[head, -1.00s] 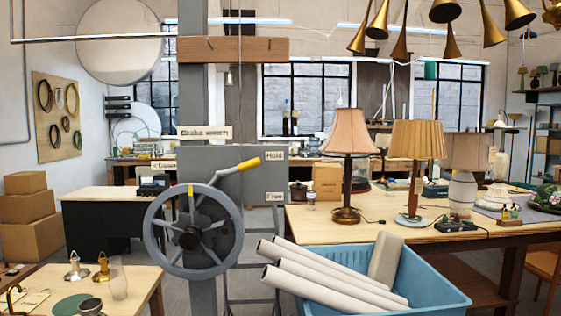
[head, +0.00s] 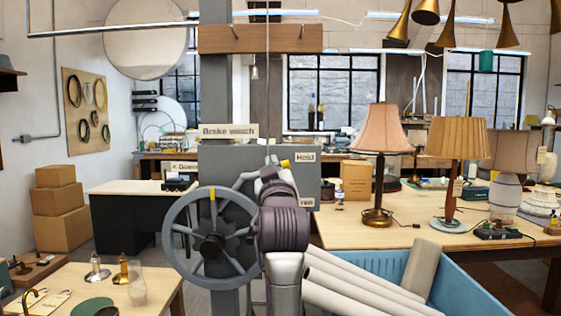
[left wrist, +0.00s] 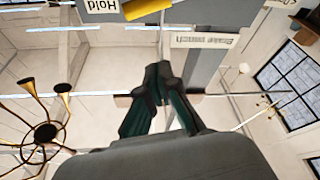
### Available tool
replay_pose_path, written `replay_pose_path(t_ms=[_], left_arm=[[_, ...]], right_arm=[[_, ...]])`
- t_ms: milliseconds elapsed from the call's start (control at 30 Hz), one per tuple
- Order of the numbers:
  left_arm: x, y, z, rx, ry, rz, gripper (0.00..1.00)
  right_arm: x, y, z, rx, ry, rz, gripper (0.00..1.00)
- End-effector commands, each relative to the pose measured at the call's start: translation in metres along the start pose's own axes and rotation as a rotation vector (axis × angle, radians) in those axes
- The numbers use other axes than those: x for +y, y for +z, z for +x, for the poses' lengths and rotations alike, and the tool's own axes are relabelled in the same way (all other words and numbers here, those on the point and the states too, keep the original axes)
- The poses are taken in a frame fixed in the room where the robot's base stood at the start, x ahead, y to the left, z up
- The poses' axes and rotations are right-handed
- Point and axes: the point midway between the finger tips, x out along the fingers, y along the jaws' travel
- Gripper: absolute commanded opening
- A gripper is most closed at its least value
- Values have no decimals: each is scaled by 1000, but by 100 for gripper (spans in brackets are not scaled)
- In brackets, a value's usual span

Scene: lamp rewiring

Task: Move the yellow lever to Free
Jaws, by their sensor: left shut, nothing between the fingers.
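The yellow lever (head: 285,163) is on the front of the grey Brake winch box (head: 225,165). Only a small yellow part shows in the head view, beside the "Hold" label (head: 305,157); my arm hides the rest. The "Free" label (head: 306,202) is lower right and partly covered. My left gripper (head: 268,172) is in front of the box at about the lever's height. In the left wrist view its fingers (left wrist: 158,70) are shut and empty, and the yellow lever (left wrist: 146,8) lies apart from them at the top edge. My right gripper is not in view.
A grey spoked wheel (head: 212,237) is left of my arm. A blue crate (head: 455,285) with pale rolls (head: 345,280) stands at lower right. A lamp table (head: 400,235) is behind it, and a small table (head: 160,285) is at lower left.

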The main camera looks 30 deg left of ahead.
Motion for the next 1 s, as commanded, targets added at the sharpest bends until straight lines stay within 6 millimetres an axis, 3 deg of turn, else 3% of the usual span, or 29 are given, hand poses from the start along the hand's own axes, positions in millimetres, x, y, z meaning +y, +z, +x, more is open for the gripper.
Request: replay_pose_path(t_ms=[100, 300, 533, 1000], left_arm=[[1, -4, 29, -1, -2, 5, 0], [1, 0, 68, -4, -1, 4, 0], [1, 33, 72, -3, 0, 2, 0], [0, 40, 72, -1, 1, 2, 0]], right_arm=[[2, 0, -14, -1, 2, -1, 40], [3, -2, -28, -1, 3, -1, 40], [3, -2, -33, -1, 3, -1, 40], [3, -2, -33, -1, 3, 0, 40]])
